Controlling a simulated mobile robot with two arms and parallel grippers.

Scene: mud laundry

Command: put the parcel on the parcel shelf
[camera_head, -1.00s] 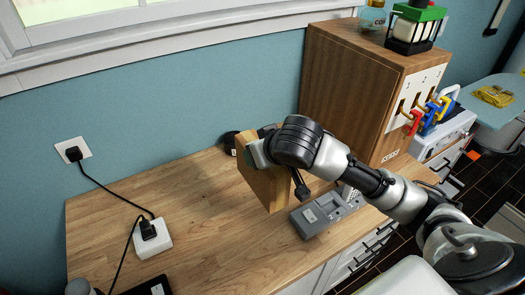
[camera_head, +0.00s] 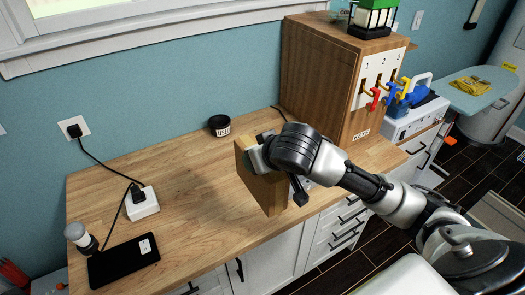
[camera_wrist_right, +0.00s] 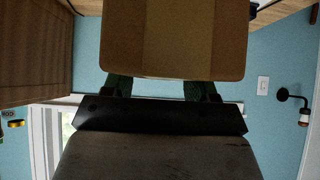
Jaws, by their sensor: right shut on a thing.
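The parcel (camera_head: 262,185) is a brown cardboard box with a lighter tape band. It is held upright above the front part of the wooden counter. My right gripper (camera_head: 262,152) is shut on its upper part. In the right wrist view the parcel (camera_wrist_right: 172,42) fills the top middle, with the dark fingertips (camera_wrist_right: 158,88) at its lower edge. I cannot pick out a shelf marked for parcels. My left gripper is not in view.
The wooden counter (camera_head: 185,185) has clear room left of the parcel. On it are a black tablet (camera_head: 122,262), a white plug box (camera_head: 142,203) and a black round tin (camera_head: 220,125). A wooden cabinet (camera_head: 320,80) with coloured keys on hooks stands behind right.

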